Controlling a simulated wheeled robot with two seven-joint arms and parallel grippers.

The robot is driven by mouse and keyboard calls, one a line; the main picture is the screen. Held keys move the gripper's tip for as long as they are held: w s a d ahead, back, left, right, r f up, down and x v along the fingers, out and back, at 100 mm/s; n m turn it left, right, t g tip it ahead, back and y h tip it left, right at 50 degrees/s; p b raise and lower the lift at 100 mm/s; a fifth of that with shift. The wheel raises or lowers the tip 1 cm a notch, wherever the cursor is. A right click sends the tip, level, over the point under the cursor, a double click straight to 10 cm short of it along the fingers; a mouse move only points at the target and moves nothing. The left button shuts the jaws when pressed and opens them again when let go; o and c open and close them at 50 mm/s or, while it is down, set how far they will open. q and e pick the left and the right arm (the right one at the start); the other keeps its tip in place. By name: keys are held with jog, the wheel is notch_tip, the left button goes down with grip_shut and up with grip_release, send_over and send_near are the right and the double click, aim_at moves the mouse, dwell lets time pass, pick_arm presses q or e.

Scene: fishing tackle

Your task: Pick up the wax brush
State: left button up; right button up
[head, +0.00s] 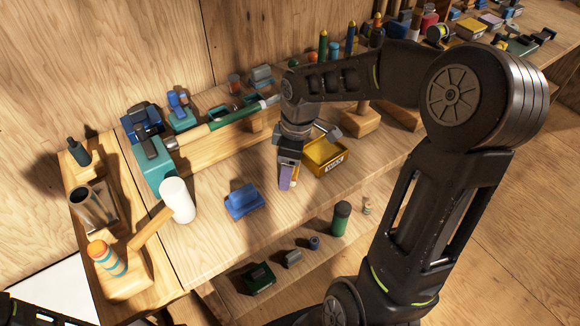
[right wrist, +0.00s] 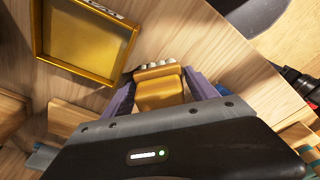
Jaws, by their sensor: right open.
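The wax brush (right wrist: 160,90) shows in the right wrist view as a tan wooden block with a row of pale bristle tufts at its far end. My right gripper (right wrist: 158,74) is open, with one purple finger on each side of the brush. A small gap shows beside the block; contact cannot be told. In the head view my right gripper (head: 289,178) points down at the bench, left of the yellow box, and mostly hides the brush. Only the edge of my left arm shows at the bottom left; its gripper is out of view.
The open yellow box (head: 325,168) stands close beside the right gripper; its rim also shows in the right wrist view (right wrist: 122,60). A blue block (head: 243,201) and a white cylinder (head: 177,200) stand to the left. Bare bench lies in front.

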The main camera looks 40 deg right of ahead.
jog(key=shift+c, duration=0.5)
jog(key=c, duration=1.2)
notch_tip(320, 180, up, 10)
jog(key=shift+r, duration=0.1)
jog(key=o, duration=1)
jog(key=c, duration=0.7)
